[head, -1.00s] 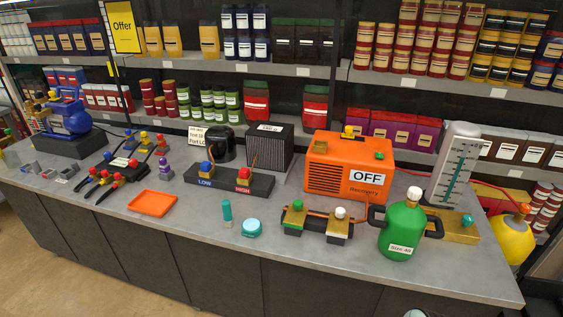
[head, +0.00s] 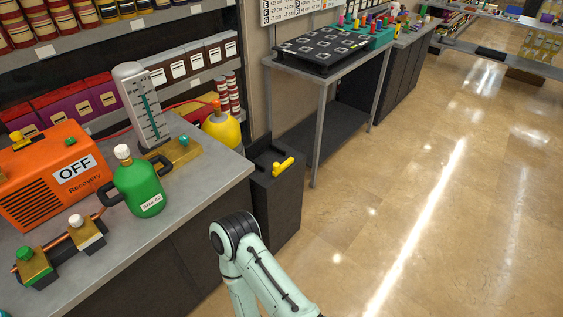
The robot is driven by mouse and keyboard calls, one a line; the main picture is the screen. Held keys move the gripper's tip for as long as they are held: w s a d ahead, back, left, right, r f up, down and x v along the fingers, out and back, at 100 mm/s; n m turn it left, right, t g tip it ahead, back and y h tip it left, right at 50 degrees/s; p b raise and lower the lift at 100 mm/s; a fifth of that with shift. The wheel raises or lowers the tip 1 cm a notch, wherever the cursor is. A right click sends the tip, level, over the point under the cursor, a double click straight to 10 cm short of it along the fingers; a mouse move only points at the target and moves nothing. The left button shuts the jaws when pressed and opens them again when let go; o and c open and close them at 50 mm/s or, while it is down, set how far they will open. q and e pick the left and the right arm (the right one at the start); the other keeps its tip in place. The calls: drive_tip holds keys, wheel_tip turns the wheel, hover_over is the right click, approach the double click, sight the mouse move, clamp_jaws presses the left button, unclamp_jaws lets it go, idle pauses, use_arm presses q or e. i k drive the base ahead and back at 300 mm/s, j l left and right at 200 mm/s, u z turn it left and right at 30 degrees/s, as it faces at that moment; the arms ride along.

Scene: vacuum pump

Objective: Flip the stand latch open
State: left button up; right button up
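A dark box-shaped stand (head: 275,207) is at the right end of the counter, on the floor. A yellow bar-like piece, which looks like the latch (head: 284,167), lies on top of it at a slant. I cannot tell from here whether it is open or shut. A pale green arm of mine, with a dark joint, rises from the bottom edge in front of the stand. Neither of my grippers shows in the head view.
A grey counter (head: 203,177) at the left holds a green bottle (head: 139,187), an orange recovery unit (head: 50,177) and a tall gauge. A yellow tank (head: 222,132) is behind its end. A grey table (head: 316,77) stands beyond. The floor at the right is clear.

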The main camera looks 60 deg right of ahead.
sight(278, 168)
drive_tip(key=z, duration=2.15)
